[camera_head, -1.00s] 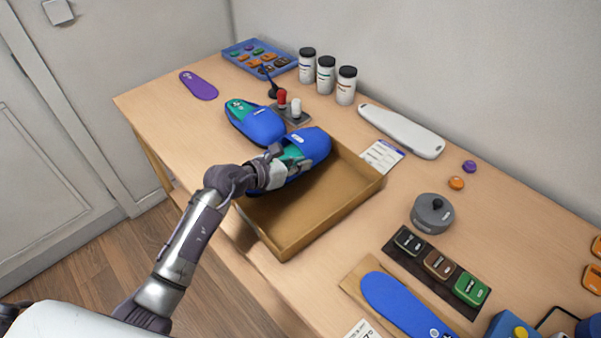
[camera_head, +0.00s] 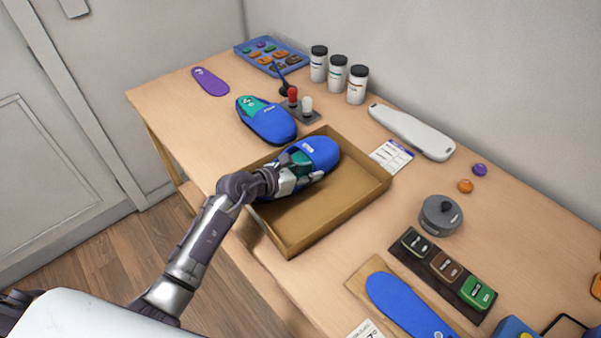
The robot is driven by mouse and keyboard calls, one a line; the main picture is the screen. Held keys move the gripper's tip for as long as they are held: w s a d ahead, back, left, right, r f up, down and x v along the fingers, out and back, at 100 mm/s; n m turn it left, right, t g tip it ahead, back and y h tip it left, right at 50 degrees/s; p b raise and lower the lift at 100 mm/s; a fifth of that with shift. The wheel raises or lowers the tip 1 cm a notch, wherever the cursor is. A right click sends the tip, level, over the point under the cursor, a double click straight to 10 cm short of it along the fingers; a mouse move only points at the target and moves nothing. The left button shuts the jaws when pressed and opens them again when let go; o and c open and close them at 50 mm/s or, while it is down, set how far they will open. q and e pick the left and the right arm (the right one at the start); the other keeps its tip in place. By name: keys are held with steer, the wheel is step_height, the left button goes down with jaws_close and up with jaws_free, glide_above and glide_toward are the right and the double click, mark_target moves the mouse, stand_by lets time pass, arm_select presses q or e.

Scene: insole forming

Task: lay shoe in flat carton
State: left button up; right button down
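A blue shoe with a teal inside (camera_head: 319,153) is in the back left part of the open flat carton (camera_head: 347,208), its toe pointing to the back right. My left gripper (camera_head: 296,172) is at the shoe's heel end, with its fingers closed around it. The gripper and wrist hide much of the heel, and I cannot tell whether the sole touches the carton floor. The other blue shoe (camera_head: 270,124) rests on the table behind the carton, at left. My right gripper is not in view.
Red and white knobs on a grey base (camera_head: 302,110) stand behind the carton. A label card (camera_head: 391,156) lies at its right, and a grey lidded pot (camera_head: 440,215) is farther right. The carton's front and right floor is clear. A purple insole (camera_head: 210,81) lies at the far left.

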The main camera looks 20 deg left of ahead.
arm_select(q)
steer(key=b+v, duration=0.1)
steer(key=v, duration=0.9)
steer(key=shift+s+a, duration=0.15)
steer(key=shift+s, duration=0.05)
steer(key=shift+s+a+r, duration=0.3)
steer(key=shift+s+r, duration=0.05)
steer(key=shift+s, duration=0.1)
